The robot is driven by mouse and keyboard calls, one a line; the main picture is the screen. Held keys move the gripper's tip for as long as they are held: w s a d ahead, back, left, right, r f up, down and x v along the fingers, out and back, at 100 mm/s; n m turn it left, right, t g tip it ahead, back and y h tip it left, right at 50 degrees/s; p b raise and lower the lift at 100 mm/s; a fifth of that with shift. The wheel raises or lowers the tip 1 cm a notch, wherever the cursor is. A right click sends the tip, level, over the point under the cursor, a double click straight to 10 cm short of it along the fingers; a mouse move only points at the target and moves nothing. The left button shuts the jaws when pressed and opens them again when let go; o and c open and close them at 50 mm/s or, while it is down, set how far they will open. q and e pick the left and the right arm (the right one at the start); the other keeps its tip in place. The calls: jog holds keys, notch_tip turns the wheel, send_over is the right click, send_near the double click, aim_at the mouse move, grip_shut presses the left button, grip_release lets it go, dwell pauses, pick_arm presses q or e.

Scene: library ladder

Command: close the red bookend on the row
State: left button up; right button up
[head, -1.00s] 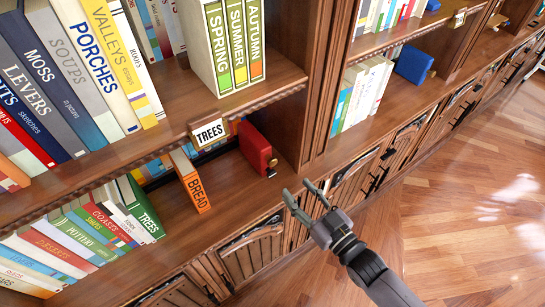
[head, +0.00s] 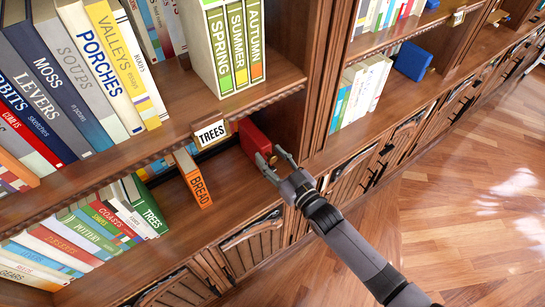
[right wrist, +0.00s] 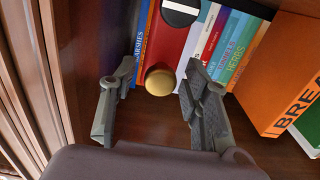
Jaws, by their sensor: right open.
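The red bookend (head: 254,138) stands on the lower shelf near the upright at the right end of its bay. In the right wrist view the red bookend (right wrist: 176,35) shows a round gold knob (right wrist: 160,82) on its near side. My right gripper (head: 270,156) is open in front of it, with one finger to each side of the knob in the wrist view. Whether a finger touches it I cannot tell. The row of books (head: 110,220) on this shelf ends with a green TREES book (head: 148,210). An orange BREAD book (head: 195,184) stands apart, right of it. My left gripper is not in view.
More thin books (right wrist: 220,45) stand behind, beside the bookend in the wrist view. A blue bookend (head: 412,60) stands in the bay to the right. The wooden floor (head: 450,220) is clear.

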grip_shut()
dwell(0.3)
dwell(0.3)
